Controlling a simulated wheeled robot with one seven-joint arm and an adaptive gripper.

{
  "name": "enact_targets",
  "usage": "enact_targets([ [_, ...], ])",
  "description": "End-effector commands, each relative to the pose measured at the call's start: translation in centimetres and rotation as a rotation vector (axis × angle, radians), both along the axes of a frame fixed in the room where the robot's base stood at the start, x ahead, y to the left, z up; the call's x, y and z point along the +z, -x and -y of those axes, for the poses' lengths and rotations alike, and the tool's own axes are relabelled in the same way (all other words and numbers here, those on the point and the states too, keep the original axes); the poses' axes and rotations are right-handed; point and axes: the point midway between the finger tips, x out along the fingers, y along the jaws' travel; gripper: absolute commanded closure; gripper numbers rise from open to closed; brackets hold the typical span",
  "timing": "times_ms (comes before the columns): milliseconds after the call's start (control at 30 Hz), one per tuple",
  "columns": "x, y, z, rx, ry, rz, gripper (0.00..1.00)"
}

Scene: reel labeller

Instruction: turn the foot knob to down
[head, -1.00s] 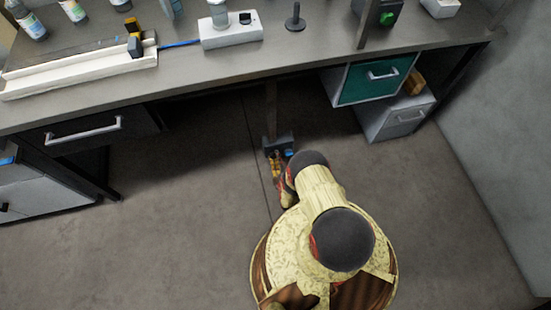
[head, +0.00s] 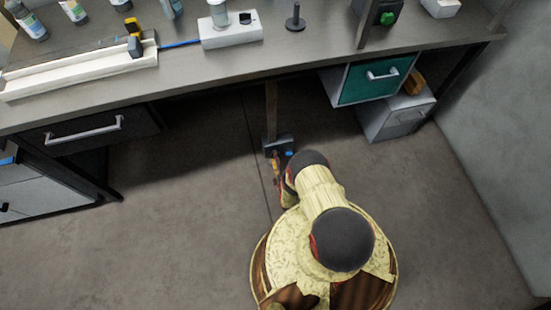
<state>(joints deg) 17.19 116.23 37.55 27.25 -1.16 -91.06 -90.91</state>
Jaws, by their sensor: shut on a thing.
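The foot unit (head: 278,143) is a small dark grey box at the base of a post, under the workbench. A small blue part (head: 289,153), which looks like the foot knob, shows at its front right. My gripper (head: 277,157) is down at the front of this box, with its fingers shut and mostly hidden by my own wrist and arm. The contact with the knob and the knob's exact angle are too small and covered to tell.
The workbench (head: 190,88) spans above, carrying bottles, a white rail and a white box. A teal drawer (head: 375,78) and a grey cabinet (head: 397,112) stand to the right, a dark drawer (head: 90,133) to the left. The floor (head: 180,230) around is clear.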

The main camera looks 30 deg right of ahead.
Motion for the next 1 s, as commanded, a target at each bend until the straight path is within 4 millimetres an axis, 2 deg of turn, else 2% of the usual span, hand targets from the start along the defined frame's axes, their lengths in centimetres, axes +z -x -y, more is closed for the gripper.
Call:
enact_targets([
  [167, -0.24, 0.23, -0.08, 0.000, -0.001, -0.006, 0.84],
  [200, -0.24, 0.24, -0.08, 0.000, -0.001, -0.006, 0.58],
  [500, -0.12, 0.11, -0.04, 0.000, -0.001, -0.003, 0.41],
  [1000, 0.64, -0.04, 0.02, 0.000, 0.000, -0.001, 0.40],
])
